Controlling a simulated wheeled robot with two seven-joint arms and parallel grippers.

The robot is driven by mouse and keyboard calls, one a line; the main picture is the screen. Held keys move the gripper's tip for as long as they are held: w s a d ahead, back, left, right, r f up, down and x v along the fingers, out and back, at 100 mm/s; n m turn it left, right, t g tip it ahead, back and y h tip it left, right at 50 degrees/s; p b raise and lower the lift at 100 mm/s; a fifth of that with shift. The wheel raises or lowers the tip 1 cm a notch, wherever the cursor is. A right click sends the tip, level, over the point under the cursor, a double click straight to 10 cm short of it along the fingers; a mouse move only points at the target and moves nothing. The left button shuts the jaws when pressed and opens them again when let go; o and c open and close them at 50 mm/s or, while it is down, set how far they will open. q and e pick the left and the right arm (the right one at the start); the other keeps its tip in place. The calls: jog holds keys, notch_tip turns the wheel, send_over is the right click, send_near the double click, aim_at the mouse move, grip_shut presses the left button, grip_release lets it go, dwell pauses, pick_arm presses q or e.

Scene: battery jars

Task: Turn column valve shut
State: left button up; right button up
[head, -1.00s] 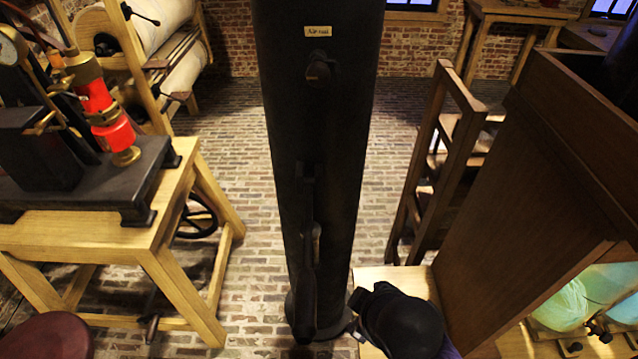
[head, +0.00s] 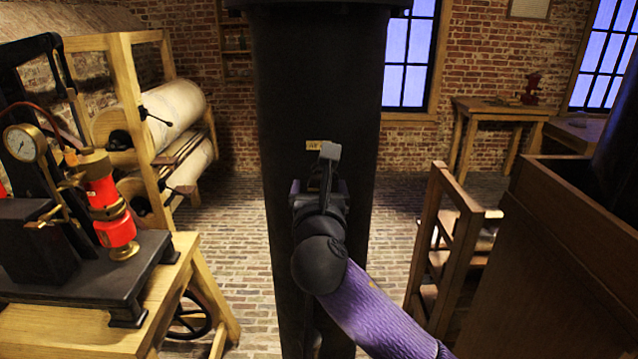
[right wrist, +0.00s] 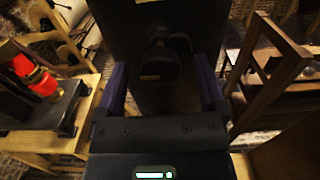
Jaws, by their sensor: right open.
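The dark column (head: 385,120) stands in the middle of the head view, with a small brass-coloured label (head: 314,145) on its front. My right gripper (head: 328,160) is raised in front of the column, just below and over the label, and hides the valve there. In the right wrist view the column (right wrist: 120,25) fills the middle. A dark, rounded valve (right wrist: 160,65) shows between the two spread purple fingers of my right gripper (right wrist: 162,90). The fingers are open, one on each side of it; I cannot tell whether they touch it. My left gripper is not in view.
A wooden table (head: 150,310) with a black press and red cylinder (head: 115,228) stands at the left. A rack with pale rolls (head: 170,120) is behind it. Brick floor lies around the column.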

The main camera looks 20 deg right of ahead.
jog(key=shift+x, duration=1.05)
grip_shut()
jog(key=m+p, duration=0.2)
jog(key=m, duration=0.1)
jog(key=shift+r, duration=0.1)
jog(key=m+p, duration=0.1)
jog(key=m, duration=0.3)
jog(key=shift+s+d+m, duration=0.1)
jog(key=shift+m, duration=0.2)
jog(key=m, duration=0.4)
jog(key=shift+f+m, duration=0.2)
jog(key=shift+m, duration=0.1)
jog(key=m, duration=0.5)
jog(key=shift+f+m, duration=0.1)
jog(key=shift+m, duration=0.2)
